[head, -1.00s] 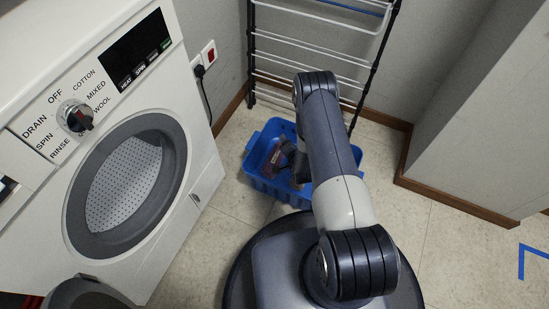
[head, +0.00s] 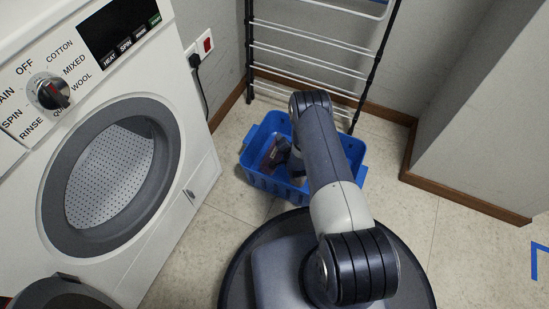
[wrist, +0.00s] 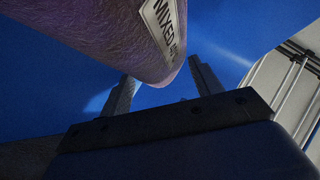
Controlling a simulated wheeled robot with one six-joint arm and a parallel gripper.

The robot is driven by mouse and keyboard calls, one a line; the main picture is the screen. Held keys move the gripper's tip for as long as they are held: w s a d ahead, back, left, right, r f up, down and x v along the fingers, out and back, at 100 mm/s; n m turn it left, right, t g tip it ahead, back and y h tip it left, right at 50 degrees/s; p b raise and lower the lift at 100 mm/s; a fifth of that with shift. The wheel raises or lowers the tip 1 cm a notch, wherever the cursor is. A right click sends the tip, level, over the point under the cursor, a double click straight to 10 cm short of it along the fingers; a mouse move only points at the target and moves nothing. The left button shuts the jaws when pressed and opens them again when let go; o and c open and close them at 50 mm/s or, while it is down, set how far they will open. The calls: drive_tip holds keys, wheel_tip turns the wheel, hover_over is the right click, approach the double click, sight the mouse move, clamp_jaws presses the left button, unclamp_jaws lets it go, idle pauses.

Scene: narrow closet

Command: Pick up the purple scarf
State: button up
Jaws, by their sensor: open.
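The purple scarf (head: 272,154) lies in the left part of the blue basket (head: 262,182) on the floor, showing as a dark purplish patch in the head view. In the wrist view the scarf (wrist: 95,35) fills the upper left, close to the camera, with a white tag reading "MIXED" and further text I cannot make out. My gripper (wrist: 164,78) is open, its two fingers apart at the scarf's lower end. The scarf's end hangs over the gap between the fingers in the picture; I cannot tell whether they touch it. My arm hides part of the basket's inside.
A white washing machine (head: 150,235) with its round door open stands at the left. A drying rack (head: 300,55) stands against the wall behind the basket. A wall corner with brown skirting (head: 465,200) is at the right. Floor (head: 430,235) is clear at the right.

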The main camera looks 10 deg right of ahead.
drive_tip(key=shift+w+f, duration=0.15)
drive_tip(key=shift+w, duration=0.15)
drive_tip(key=shift+c, duration=0.5)
drive_tip(key=shift+s+f, duration=0.2)
drive_tip(key=c, duration=0.6)
drive_tip(key=shift+r, duration=0.1)
